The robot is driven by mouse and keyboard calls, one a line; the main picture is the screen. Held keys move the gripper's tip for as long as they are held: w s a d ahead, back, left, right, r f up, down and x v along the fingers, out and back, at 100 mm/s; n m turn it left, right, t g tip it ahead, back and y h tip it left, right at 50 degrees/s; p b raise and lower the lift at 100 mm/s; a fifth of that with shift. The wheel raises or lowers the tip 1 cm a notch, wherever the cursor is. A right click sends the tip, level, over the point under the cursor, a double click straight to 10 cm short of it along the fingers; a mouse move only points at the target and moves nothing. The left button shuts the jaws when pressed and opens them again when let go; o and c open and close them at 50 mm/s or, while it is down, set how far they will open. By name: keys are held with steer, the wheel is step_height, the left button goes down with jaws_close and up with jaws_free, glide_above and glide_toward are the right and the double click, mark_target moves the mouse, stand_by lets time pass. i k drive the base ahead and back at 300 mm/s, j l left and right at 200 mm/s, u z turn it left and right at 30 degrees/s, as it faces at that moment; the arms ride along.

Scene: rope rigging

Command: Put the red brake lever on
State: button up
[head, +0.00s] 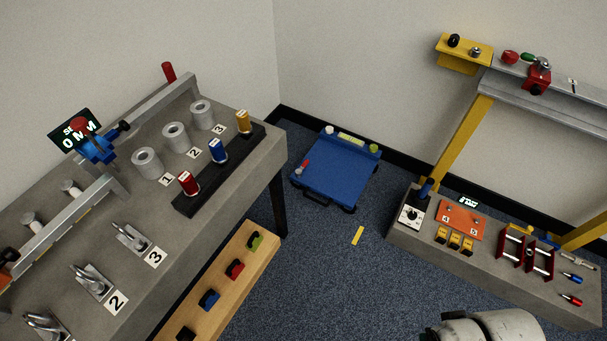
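Several red parts show, and I cannot tell for certain which is the brake lever. A small red-tipped lever (303,166) lies at the left edge of the blue platform (340,175) on the floor. A red upright handle (168,72) stands at the far end of the metal rail on the left bench. A red knob (79,126) tops the blue device on that rail. Their exact positions, on or off, are too small to read. My gripper is not in view; only rounded pale parts of my arm show at the bottom right.
The grey left bench (215,215) carries numbered cylinders, cleats and red, blue and yellow spools. A wooden rack (255,262) stands below it. The right bench (400,238) holds tools under a yellow-legged gantry (465,130). Carpet between is clear except for a yellow strip (358,235).

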mark_target(298, 173)
steer(key=i+l+u, duration=0.35)
steer(key=l, duration=0.25)
steer(key=i+l+u, duration=0.35)
steer(key=i+l, duration=0.3)
steer(key=i, duration=0.25)
steer(key=i+l+u, duration=0.4)
steer(key=i+l, duration=0.4)
steer(key=l, duration=0.1)
